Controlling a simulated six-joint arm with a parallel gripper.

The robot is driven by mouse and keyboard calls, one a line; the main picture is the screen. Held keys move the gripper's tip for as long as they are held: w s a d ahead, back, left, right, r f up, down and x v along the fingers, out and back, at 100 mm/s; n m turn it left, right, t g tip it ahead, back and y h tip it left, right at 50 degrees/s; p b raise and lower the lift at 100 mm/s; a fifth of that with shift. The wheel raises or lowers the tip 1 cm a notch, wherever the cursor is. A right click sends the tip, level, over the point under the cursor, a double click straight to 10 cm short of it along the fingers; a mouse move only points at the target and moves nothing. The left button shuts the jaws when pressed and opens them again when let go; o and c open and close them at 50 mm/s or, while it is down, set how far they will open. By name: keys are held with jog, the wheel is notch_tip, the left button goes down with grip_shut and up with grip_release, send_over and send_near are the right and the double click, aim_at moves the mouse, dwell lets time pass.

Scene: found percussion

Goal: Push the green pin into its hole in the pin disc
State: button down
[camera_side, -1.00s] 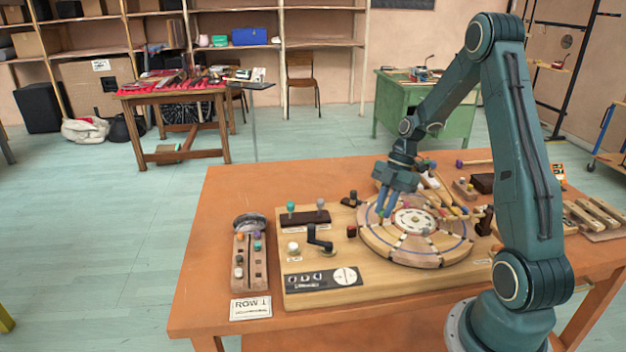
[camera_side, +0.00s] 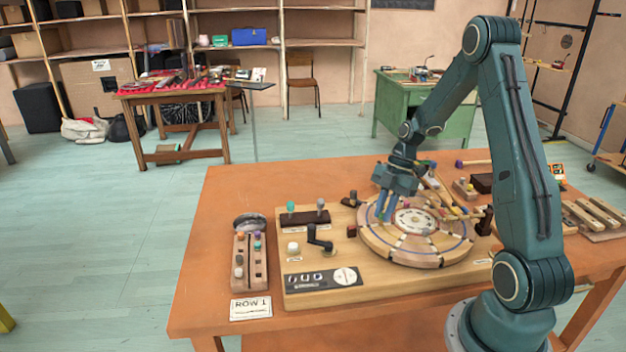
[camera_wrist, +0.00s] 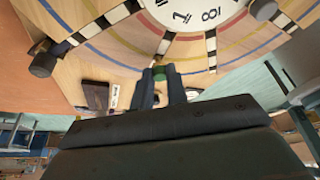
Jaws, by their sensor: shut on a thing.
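The round wooden pin disc (camera_side: 400,252) lies on the wooden board, with a white numbered dial (camera_side: 414,222) at its centre. My gripper (camera_side: 383,218) points down at the disc's left part in the side view. The pin is over or at the disc's surface (camera_wrist: 115,45), outside the dial. I cannot tell how deep it sits, and its hole is hidden.
Levers and knobs (camera_side: 305,216) and a dark panel (camera_side: 322,279) stand left of the disc. A wooden rack of coloured pegs (camera_side: 250,262) stands further left, with a label card (camera_side: 250,308) in front. The table's left front is clear.

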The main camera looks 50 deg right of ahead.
jog(key=shift+f, duration=0.55)
dwell(0.6)
jog(key=c, duration=1.3)
grip_release()
jog(key=shift+r, duration=0.15)
jog(key=v, duration=1.3)
jog(key=shift+d+r, duration=0.15)
jog(key=shift+r, duration=0.1)
